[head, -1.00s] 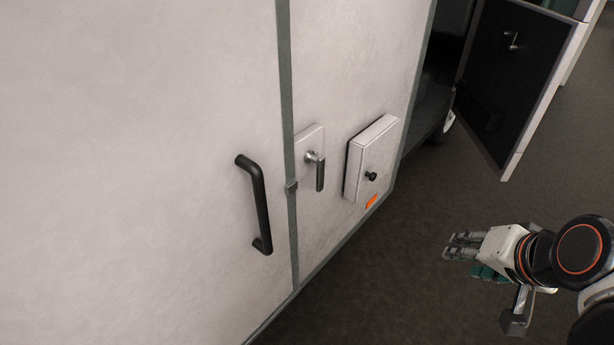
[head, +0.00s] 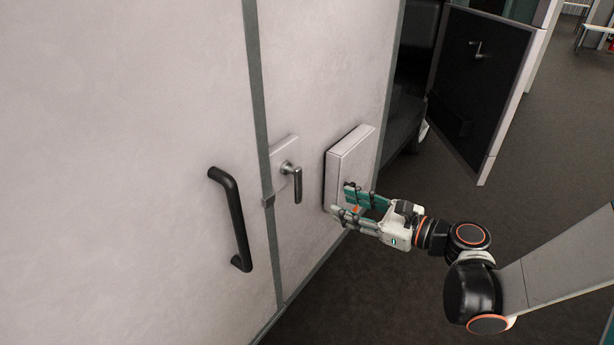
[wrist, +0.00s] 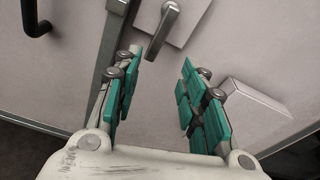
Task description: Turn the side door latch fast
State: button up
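The side door latch (head: 297,183) is a metal lever on a pale square plate (head: 285,153), right of the grey door seam. Its lever hangs down. In the wrist view the latch lever (wrist: 161,31) shows at the top, beyond my fingertips, on its plate (wrist: 190,12). My gripper (head: 340,202) is open and empty, with green finger pads spread apart. In the head view it is right of and a little below the latch, in front of the white box. In the wrist view my gripper (wrist: 160,72) has clear space between its fingers.
A black door handle (head: 236,220) stands left of the seam. A white box (head: 350,152) juts from the wall right of the latch; it also shows in the wrist view (wrist: 258,100). A dark open door panel (head: 478,85) stands at the back right.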

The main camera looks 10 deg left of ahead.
aim_at(300, 187)
jog(key=w+a+b, duration=0.1)
jog(key=a, duration=0.3)
jog(key=w+a+m+y, duration=0.1)
jog(key=w+a, duration=0.1)
jog(key=a, duration=0.3)
jog(key=w+a+m+b, duration=0.1)
jog(key=w+a, duration=0.1)
jog(key=a, duration=0.2)
jog(key=shift+w+a+f+y+b, duration=0.25)
jog(key=shift+f+y+b, duration=0.05)
jog(key=shift+f, duration=0.1)
jog(key=shift+c, duration=0.5)
grip_shut()
